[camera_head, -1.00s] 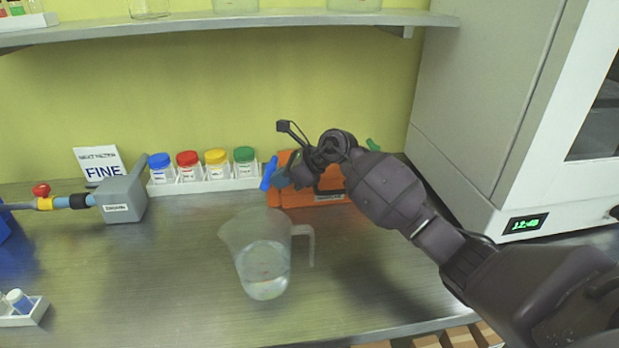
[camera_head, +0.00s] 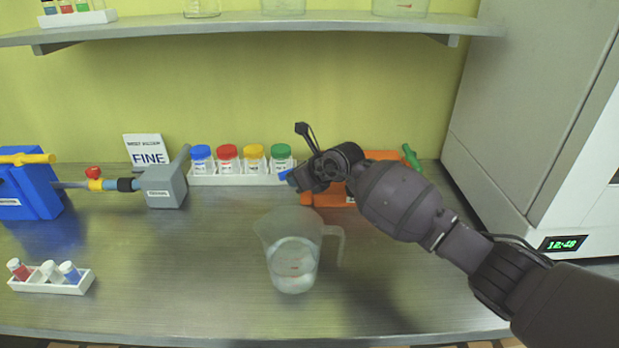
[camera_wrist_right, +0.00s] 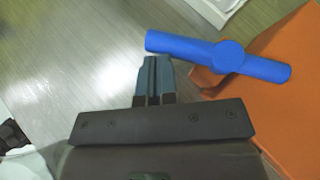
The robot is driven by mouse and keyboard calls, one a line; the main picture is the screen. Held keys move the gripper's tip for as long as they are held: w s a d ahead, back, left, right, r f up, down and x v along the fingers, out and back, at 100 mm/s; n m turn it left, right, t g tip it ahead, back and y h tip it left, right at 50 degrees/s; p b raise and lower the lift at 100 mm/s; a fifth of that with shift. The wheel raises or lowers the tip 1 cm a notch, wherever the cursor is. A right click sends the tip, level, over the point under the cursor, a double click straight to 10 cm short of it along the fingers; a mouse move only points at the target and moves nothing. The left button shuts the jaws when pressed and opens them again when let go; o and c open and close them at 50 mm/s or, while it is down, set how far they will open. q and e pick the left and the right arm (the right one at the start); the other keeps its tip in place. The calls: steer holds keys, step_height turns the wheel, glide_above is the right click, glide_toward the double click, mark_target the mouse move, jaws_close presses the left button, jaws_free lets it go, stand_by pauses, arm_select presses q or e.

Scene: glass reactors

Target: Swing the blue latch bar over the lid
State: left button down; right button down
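The orange box (camera_head: 385,156) stands at the back of the bench, partly hidden behind my right arm. The blue latch bar (camera_wrist_right: 220,57) has a round hub at the box's edge in the right wrist view; its right end lies over orange and its left end sticks out past the box. In the head view only a bit of the bar (camera_head: 286,174) shows beside my gripper. My right gripper (camera_head: 302,182) is at the box's left end. Its fingers (camera_wrist_right: 153,78) are together and empty, with tips close below the bar's left end; I cannot tell whether they touch. My left gripper is out of view.
A clear jug (camera_head: 292,262) of liquid stands in front of the box. A white rack (camera_head: 238,180) of jars with coloured caps and a grey block (camera_head: 165,186) are to the left. A large cabinet (camera_head: 540,120) stands right. A shelf (camera_head: 240,23) runs above.

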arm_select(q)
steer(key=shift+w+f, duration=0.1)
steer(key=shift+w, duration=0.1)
arm_select(e)
steer(key=shift+w+a, duration=1)
steer(key=shift+a, duration=0.05)
steer(key=shift+w+a, duration=0.1)
steer(key=shift+w, duration=0.05)
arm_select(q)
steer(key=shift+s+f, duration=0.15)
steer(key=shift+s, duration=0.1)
arm_select(e)
steer(key=shift+f, duration=0.1)
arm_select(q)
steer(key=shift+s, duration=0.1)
